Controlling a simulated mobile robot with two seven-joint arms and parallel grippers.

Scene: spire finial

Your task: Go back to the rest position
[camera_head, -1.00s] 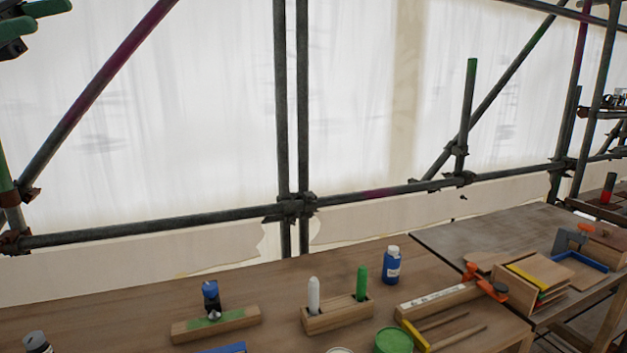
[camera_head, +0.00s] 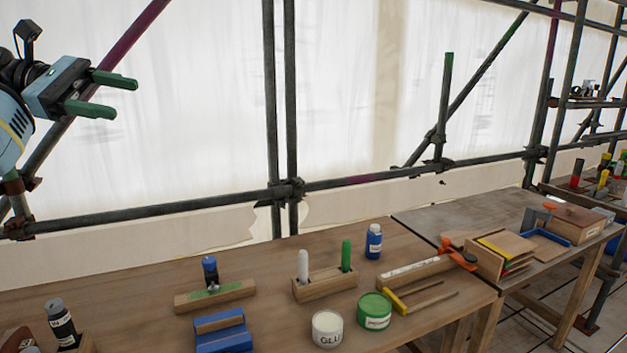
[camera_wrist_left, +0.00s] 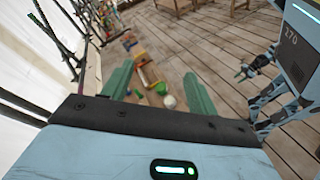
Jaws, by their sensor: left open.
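My left gripper (camera_head: 104,93) is at the upper left of the head view, raised well above the workbench. Its two green fingers are apart with nothing between them. In the left wrist view, the green fingers (camera_wrist_left: 160,95) are also spread, with the bench and floor far below. My right gripper does not show in the head view.
Scaffold poles (camera_head: 150,219) stand behind. The air around the gripper is mostly clear.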

